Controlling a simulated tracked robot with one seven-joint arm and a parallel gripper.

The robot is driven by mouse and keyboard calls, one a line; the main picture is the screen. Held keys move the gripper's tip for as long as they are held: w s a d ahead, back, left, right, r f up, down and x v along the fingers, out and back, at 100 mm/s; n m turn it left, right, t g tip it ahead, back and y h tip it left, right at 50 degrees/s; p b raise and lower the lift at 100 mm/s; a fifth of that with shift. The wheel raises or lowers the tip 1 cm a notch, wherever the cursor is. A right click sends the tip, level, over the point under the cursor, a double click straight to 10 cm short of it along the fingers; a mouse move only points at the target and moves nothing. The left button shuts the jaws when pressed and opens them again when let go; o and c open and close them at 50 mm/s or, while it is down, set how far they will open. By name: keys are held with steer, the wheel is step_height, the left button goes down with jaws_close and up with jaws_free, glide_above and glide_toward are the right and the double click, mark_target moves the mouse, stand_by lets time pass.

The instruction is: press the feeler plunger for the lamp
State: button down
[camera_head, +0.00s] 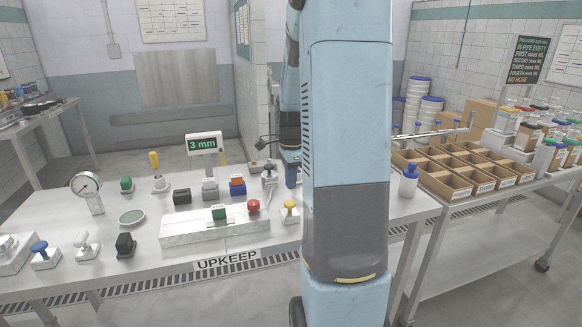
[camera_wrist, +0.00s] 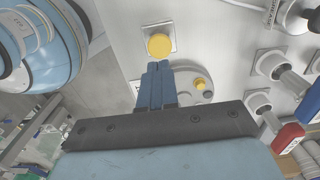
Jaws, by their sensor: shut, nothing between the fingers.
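My gripper (camera_wrist: 158,66) is shut and empty, with its blue fingers held together. In the wrist view the fingers cover part of a round grey disc (camera_wrist: 188,97) with a small yellow peg (camera_wrist: 200,84) at its right; this may be the feeler plunger, but I cannot be sure. A yellow round knob on a white square base (camera_wrist: 159,45) lies just past the fingertips; it also shows in the head view (camera_head: 290,206). I cannot tell whether the fingers touch anything. In the head view my arm hides the disc, and the blue gripper (camera_head: 291,175) shows at its left edge.
The UPKEEP bench (camera_head: 120,285) carries a "3 mm" display (camera_head: 204,143), a dial gauge (camera_head: 86,184), a white block with a red knob (camera_head: 253,206) and several coloured knobs. A white bottle with a blue cap (camera_head: 409,182) stands right of my arm, near cardboard bins (camera_head: 447,185).

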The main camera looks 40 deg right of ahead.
mark_target(291, 203)
steer(key=shift+f, duration=2.7)
steer(key=shift+s+f, duration=0.1)
steer(key=shift+f, duration=1)
step_height(291, 203, up, 14)
steer(key=shift+d, duration=0.1)
